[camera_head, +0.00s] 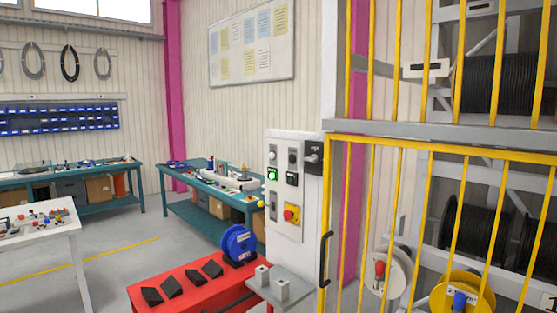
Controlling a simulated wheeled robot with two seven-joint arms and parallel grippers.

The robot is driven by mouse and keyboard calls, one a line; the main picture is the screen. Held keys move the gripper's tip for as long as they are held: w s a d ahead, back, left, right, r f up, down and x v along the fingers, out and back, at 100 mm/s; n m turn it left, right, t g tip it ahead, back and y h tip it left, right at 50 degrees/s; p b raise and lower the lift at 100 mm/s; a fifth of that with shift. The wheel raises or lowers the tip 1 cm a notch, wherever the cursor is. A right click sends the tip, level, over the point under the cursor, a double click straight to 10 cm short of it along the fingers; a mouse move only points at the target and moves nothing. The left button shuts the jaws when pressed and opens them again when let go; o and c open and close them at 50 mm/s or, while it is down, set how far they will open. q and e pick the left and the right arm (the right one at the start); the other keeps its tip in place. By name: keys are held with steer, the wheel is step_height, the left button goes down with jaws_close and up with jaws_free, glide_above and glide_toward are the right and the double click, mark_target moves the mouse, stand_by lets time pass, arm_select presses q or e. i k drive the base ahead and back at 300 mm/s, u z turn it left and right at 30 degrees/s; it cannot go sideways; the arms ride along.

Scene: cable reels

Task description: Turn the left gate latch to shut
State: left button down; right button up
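The yellow barred gate (326,200) stands at the right, in front of the reel rack. A black upright handle (325,258) sits on its left post, low down. A black fitting with a lever-like part (313,157) is at the upper right of the grey control box, beside the gate's left post. I cannot tell which of these two is the left gate latch, or whether it is turned. Neither of my grippers shows in this view.
The control box (285,222) has a lit green button and a red stop button. A red bench (180,300) with black wedges and a blue reel (239,243) stands before it. Cable reels (468,290) sit behind the bars. Grey floor is open at the left.

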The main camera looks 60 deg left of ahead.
mark_target(313, 158)
steer(key=u, duration=1.8)
